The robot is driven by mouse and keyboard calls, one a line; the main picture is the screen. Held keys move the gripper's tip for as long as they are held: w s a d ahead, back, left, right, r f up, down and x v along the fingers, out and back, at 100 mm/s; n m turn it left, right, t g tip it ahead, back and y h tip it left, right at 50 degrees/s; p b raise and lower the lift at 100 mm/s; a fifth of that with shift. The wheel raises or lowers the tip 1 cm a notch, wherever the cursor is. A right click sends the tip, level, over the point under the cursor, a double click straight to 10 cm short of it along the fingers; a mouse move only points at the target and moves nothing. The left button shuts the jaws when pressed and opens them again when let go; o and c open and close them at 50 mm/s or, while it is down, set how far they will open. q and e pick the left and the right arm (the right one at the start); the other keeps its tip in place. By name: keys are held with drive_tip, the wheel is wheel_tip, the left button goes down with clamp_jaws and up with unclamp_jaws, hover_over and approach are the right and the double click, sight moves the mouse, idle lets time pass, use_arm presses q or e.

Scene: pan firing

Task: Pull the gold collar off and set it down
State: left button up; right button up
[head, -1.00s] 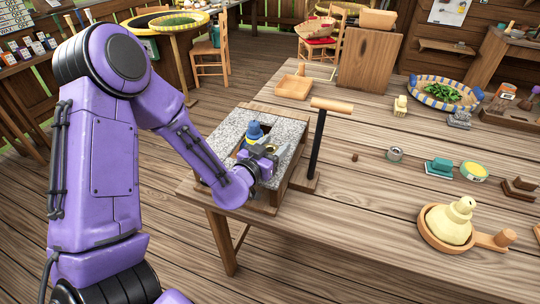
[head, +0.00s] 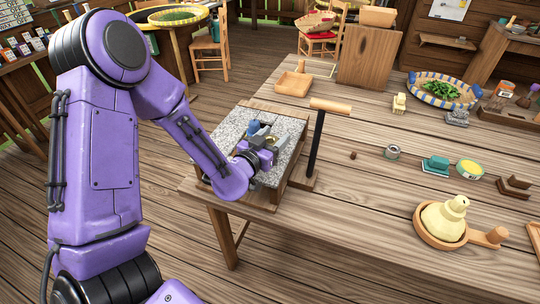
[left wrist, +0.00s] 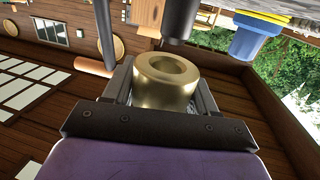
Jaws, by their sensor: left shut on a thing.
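The gold collar (left wrist: 165,82) is a thick brass-coloured ring with a round hole. In the left wrist view it sits between the short fingers of my left gripper (left wrist: 162,94), which is shut on it. In the head view my left gripper (head: 268,146) is over the near right part of the speckled stone slab (head: 228,128), and only a small gold patch shows at its jaws. A dark round post (left wrist: 178,20) shows just past the collar in the left wrist view; I cannot tell whether they touch. My right gripper is out of view.
A blue piece (head: 253,126) stands on the slab beside my gripper. A black post with a wooden crossbar (head: 331,105) rises close to its right. Further right lie a small metal ring (head: 392,152), a teal block (head: 437,164) and a wooden pan (head: 428,234). The table's front middle is clear.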

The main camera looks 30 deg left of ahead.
sight(273, 136)
use_arm(q)
drive_tip(key=shift+r, duration=0.1)
drive_tip(key=shift+r+p, duration=1.75)
drive_tip(key=shift+r, duration=0.25)
drive_tip(key=shift+f, duration=0.1)
